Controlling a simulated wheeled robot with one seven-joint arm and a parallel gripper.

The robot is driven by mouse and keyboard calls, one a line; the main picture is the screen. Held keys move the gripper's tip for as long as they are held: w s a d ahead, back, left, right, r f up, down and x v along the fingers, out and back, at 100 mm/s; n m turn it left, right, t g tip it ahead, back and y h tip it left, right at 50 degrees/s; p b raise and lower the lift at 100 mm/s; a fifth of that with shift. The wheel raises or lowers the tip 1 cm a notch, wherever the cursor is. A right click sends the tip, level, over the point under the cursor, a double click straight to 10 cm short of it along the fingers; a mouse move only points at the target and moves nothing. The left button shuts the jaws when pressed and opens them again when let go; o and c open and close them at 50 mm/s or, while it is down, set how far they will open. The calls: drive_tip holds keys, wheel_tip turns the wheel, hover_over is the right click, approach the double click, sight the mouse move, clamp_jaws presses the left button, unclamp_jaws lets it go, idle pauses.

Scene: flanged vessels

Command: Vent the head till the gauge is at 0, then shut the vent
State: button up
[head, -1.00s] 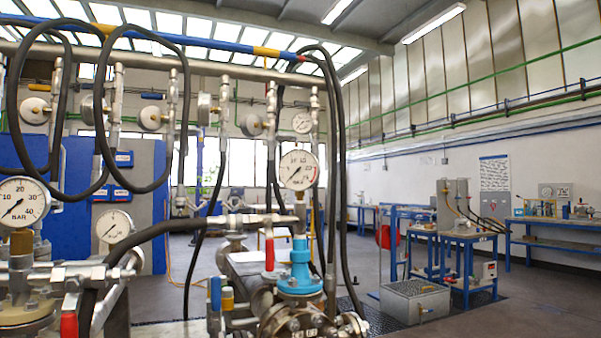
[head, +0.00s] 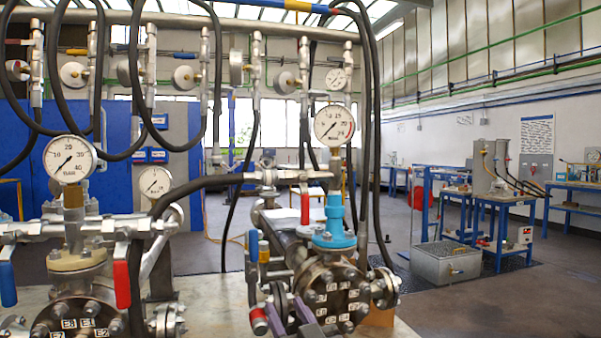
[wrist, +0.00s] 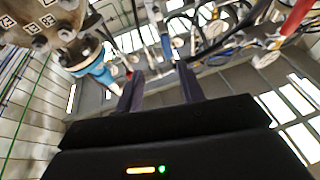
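Two flanged vessels stand side by side: the left one (head: 85,305) and the right one (head: 338,295), which has a blue collar (head: 334,238). The left gauge (head: 69,160) and right gauge (head: 334,125) have needles pointing low left, near the scale start; exact readings are too small to tell. The right vessel has a red lever (head: 305,208) and a blue lever (head: 253,245). The left vessel has a red lever (head: 122,284) and a blue one (head: 8,284). My gripper (head: 288,308) is left of the right flange. Its dark fingers (wrist: 158,88) are apart and empty.
A black hose (head: 205,184) runs between the vessels' pipework. A small red-ended fitting (head: 259,322) is close beside my fingers. A grey box (head: 446,263) and blue bench (head: 490,220) stand behind at right. Open floor (head: 480,310) lies at front right.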

drive_tip(key=s+d+f+m+g+h, duration=0.15)
drive_tip(key=d+f+g+h, duration=0.3)
drive_tip(key=f, duration=0.55)
drive_tip(key=d+f+m+g+h, duration=0.2)
drive_tip(key=d+f+g+h, duration=0.15)
drive_tip(key=d+f, duration=0.45)
drive_tip(key=s+d+f+m+g+h, duration=0.1)
drive_tip(key=s+d+f+g, duration=0.2)
drive_tip(key=s+f+g, duration=0.6)
drive_tip(key=s+f, duration=0.4)
drive_tip(key=s, duration=0.1)
drive_tip(key=shift+s+d, duration=0.3)
drive_tip(key=shift+d, duration=0.1)
drive_tip(key=shift+w, duration=0.1)
